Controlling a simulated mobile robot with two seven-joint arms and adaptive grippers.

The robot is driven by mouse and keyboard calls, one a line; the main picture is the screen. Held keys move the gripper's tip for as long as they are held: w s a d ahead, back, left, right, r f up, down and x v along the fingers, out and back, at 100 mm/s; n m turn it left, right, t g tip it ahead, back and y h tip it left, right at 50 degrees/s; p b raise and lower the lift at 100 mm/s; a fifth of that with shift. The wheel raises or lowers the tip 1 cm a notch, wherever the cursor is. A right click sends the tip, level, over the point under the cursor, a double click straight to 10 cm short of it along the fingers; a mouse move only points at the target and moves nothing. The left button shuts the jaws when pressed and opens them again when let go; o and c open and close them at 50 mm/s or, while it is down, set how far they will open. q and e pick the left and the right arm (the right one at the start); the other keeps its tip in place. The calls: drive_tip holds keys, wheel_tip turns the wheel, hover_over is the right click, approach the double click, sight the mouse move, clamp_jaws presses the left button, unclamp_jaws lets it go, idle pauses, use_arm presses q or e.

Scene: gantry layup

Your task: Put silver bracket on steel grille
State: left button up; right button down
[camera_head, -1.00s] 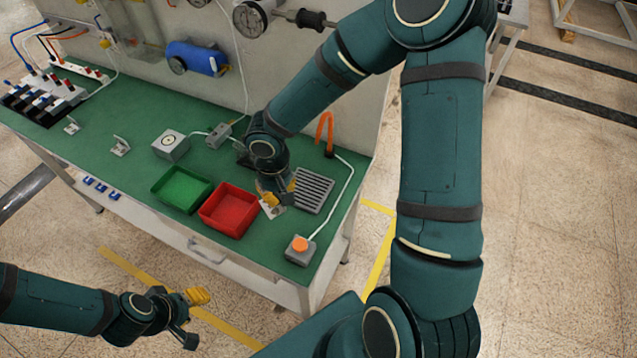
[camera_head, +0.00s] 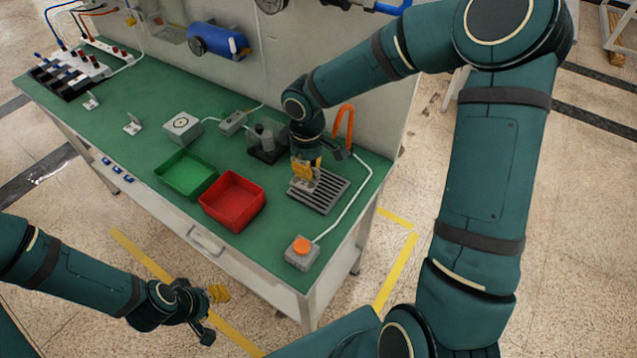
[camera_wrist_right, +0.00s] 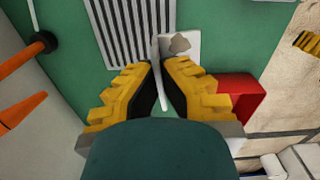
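The steel grille (camera_head: 330,197) is a dark slatted plate at the right end of the green bench; it also shows in the wrist view (camera_wrist_right: 120,28). A silver bracket (camera_wrist_right: 180,46) is between my right fingertips, its thin plate pinched between them. In the head view my right gripper (camera_head: 304,176) is over the grille's left side with the bracket (camera_head: 301,184). I cannot tell whether the bracket touches the grille. Two more silver brackets (camera_head: 133,125), (camera_head: 91,102) stand on the bench's left part. My left gripper (camera_head: 212,312) is open and empty, away from the bench front.
A red bin (camera_head: 232,203) and a green bin (camera_head: 187,175) sit left of the grille. An orange-button box (camera_head: 301,252) stands in front, its white cable running along the right edge. An orange hook-shaped part (camera_head: 344,125) and a dark holder (camera_head: 266,145) are behind.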

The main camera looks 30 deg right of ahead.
drive_tip(key=w+d+r+n+p, duration=0.2)
drive_tip(key=w+d+n, duration=0.2)
drive_tip(key=n, duration=0.3)
drive_tip(key=shift+n, duration=0.4)
drive_tip(key=f, duration=0.5)
drive_tip(key=shift+s+f, duration=0.2)
drive_tip(key=shift+f+b, duration=0.5)
drive_tip(key=shift+f, duration=1.6)
drive_tip(key=shift+f, duration=0.2)
drive_tip(key=c, duration=1.1)
unclamp_jaws()
drive_tip(key=shift+c, duration=0.2)
